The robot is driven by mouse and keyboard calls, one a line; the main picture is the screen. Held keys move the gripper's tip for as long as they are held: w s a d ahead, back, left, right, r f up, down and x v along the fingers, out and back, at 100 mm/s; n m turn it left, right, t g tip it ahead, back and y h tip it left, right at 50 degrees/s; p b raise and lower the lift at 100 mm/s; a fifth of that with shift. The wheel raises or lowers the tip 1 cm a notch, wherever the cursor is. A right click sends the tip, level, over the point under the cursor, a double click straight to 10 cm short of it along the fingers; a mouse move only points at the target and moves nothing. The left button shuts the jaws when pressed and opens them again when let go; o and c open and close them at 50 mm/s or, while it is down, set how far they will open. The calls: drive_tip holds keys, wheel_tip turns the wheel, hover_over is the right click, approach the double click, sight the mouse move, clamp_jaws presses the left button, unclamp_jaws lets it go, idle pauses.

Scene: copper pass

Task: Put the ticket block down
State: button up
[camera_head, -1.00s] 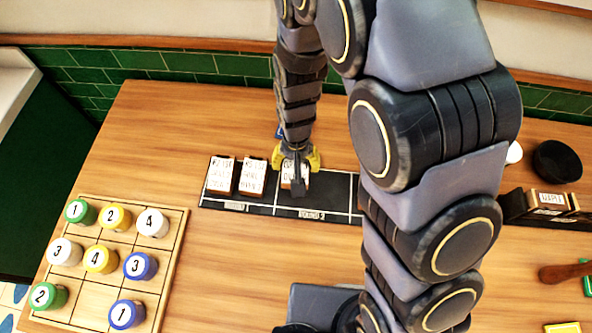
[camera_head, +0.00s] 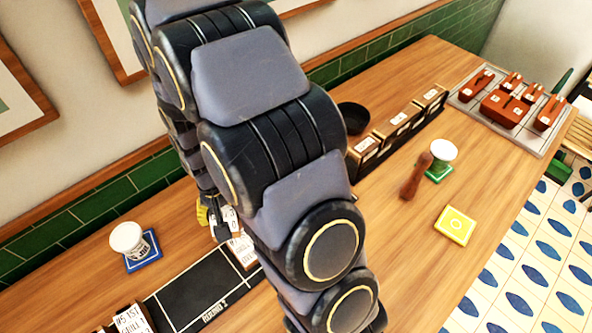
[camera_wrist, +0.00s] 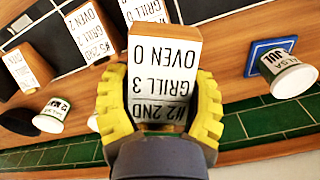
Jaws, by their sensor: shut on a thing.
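In the wrist view my gripper (camera_wrist: 160,108) is shut on the ticket block (camera_wrist: 160,75), an orange-brown block with a white face reading "#2 2ND GRILL 3 OVEN 0". The yellow fingers press its two sides. In the head view my arm hides most of the gripper (camera_head: 212,216), at the back of the black ticket board (camera_head: 190,290). Another ticket block (camera_head: 242,250) stands on the board just in front of it, and one more (camera_head: 132,320) stands farther left. The wrist view shows other ticket blocks (camera_wrist: 90,32) beyond the held one. I cannot tell whether the held block touches anything.
A white cup (camera_head: 127,238) on a blue coaster (camera_head: 145,258) stands left of my gripper. A black bowl (camera_head: 354,117) and a rack of brown boxes (camera_head: 398,122) stand to the right. The board's "ROUND 2" section (camera_head: 195,285) has bare space.

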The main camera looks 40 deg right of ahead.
drive_tip(key=s+d+r+m, duration=0.1)
drive_tip(key=s+d+m, duration=0.35)
drive_tip(key=d, duration=0.65)
drive_tip(key=s+d+m, duration=0.4)
drive_tip(key=s+d, duration=0.2)
drive_tip(key=d, duration=0.4)
drive_tip(key=s+d+r+m, duration=0.1)
drive_tip(key=s+d+m, duration=0.35)
drive_tip(key=s, duration=0.65)
drive_tip(key=s+d+m, duration=0.4)
drive_tip(key=s+d, duration=0.1)
drive_tip(key=s, duration=0.6)
hover_over(458, 223)
wheel_tip(458, 223, down, 10)
drive_tip(key=shift+a+r, duration=0.1)
drive_tip(key=shift+r, duration=0.15)
drive_tip(key=shift+f, duration=1.5)
